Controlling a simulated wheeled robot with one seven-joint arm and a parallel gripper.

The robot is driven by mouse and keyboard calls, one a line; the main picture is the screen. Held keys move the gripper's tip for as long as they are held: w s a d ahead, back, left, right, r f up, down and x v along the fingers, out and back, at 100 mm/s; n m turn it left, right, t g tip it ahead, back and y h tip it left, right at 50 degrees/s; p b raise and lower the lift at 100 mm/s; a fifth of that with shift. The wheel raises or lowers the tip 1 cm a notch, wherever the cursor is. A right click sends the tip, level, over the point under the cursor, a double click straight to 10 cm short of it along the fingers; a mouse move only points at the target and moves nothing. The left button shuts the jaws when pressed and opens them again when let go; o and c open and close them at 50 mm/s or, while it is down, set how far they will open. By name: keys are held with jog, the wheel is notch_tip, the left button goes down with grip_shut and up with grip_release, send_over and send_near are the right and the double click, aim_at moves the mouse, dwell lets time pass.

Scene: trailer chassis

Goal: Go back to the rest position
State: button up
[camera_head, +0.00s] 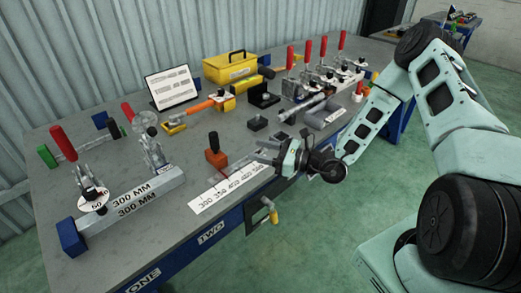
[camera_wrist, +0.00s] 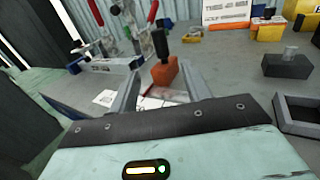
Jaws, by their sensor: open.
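My gripper (camera_head: 268,151) is over the front part of the grey workbench (camera_head: 150,215), its fingers pointing left in the head view. In the wrist view its two fingers (camera_wrist: 163,92) stand apart with nothing between them that they touch. An orange block with a black knob (camera_head: 215,155) stands on the bench just beyond the fingertips, and it also shows in the wrist view (camera_wrist: 165,72). A white ruler strip marked with numbers (camera_head: 230,188) lies at the bench's front edge, below and left of my gripper. My arm reaches in from the right.
A 300 MM bar with clamps (camera_head: 130,203) sits at the left. Several red-handled clamps (camera_head: 325,70) stand at the back right. A yellow toolbox (camera_head: 230,68), a white sign (camera_head: 171,87) and small dark trays (camera_head: 258,123) are on the bench. Green floor (camera_head: 320,240) in front is clear.

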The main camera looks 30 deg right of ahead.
jog(key=s+a+r+n+g, duration=0.5)
jog(key=s+a+n+g, duration=0.3)
jog(key=s+n+g, duration=0.1)
jog(key=s+a+r+n+g, duration=0.5)
jog(key=s+a+n+g, duration=0.3)
jog(key=s+n, duration=0.1)
jog(key=s+d+r+n+t+h, duration=0.1)
jog(key=s+r+n+t+h, duration=0.1)
jog(key=s+n+h, duration=0.4)
jog(key=s+d+r+n+t+h, duration=0.2)
jog(key=s+n+h, duration=0.4)
jog(key=n, duration=0.4)
jog(key=shift+d+r+n, duration=0.3)
jog(key=shift+r+n, duration=0.1)
jog(key=shift+r, duration=0.5)
